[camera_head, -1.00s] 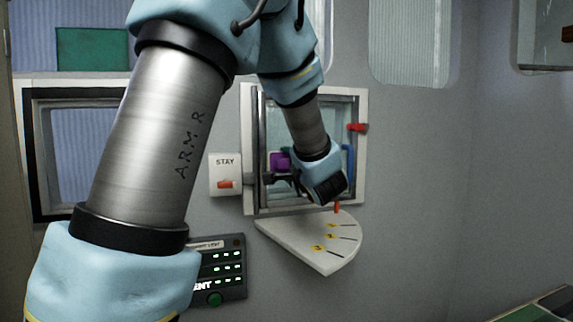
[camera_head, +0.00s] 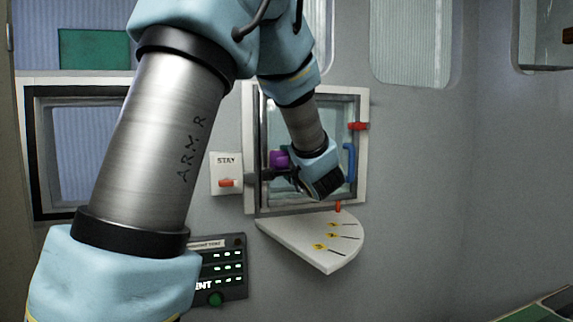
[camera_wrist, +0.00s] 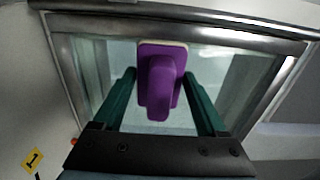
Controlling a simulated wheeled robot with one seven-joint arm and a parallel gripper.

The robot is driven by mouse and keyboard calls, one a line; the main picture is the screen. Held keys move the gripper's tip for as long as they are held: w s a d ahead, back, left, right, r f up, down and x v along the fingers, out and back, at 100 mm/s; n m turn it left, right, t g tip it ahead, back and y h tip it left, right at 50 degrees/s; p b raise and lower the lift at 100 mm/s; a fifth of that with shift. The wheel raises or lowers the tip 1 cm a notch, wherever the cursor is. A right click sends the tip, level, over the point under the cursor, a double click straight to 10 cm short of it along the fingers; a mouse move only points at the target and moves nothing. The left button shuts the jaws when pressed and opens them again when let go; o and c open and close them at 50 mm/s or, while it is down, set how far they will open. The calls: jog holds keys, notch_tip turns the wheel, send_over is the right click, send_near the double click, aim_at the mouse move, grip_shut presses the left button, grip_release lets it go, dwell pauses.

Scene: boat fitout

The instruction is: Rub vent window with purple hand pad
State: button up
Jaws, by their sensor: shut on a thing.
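The purple hand pad (camera_wrist: 158,85) is between the two green fingers of my gripper (camera_wrist: 160,90) in the wrist view, gripped by its raised handle. Its pale underside faces the glass of the vent window (camera_wrist: 215,65); I cannot tell whether it touches. In the head view the purple pad (camera_head: 279,159) shows at the left part of the vent window (camera_head: 362,105), which has a white outer frame and a metal inner frame. My gripper (camera_head: 283,170) is partly hidden behind my wrist there. A blue handle (camera_head: 349,163) sits at the window's right side.
A red latch (camera_head: 357,126) is at the right of the frame, and an orange peg (camera_head: 338,208) below it. A white fan-shaped plate (camera_head: 310,243) with yellow marks juts out beneath. A STAY box (camera_head: 226,174) and a control panel (camera_head: 222,268) are to the left.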

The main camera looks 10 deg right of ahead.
jog(key=shift+w, duration=0.15)
jog(key=d+b, duration=0.1)
jog(key=d, duration=0.1)
jog(key=d+b, duration=0.1)
jog(key=d, duration=0.1)
jog(key=shift+w, duration=0.2)
jog(key=shift+w+f+b, duration=0.1)
jog(key=shift+b, duration=0.6)
jog(key=shift+a, duration=0.1)
jog(key=a+b, duration=0.3)
jog(key=shift+s+a+b, duration=0.1)
jog(key=shift+s+b, duration=0.1)
jog(key=shift+b, duration=0.1)
jog(key=shift+a, duration=0.4)
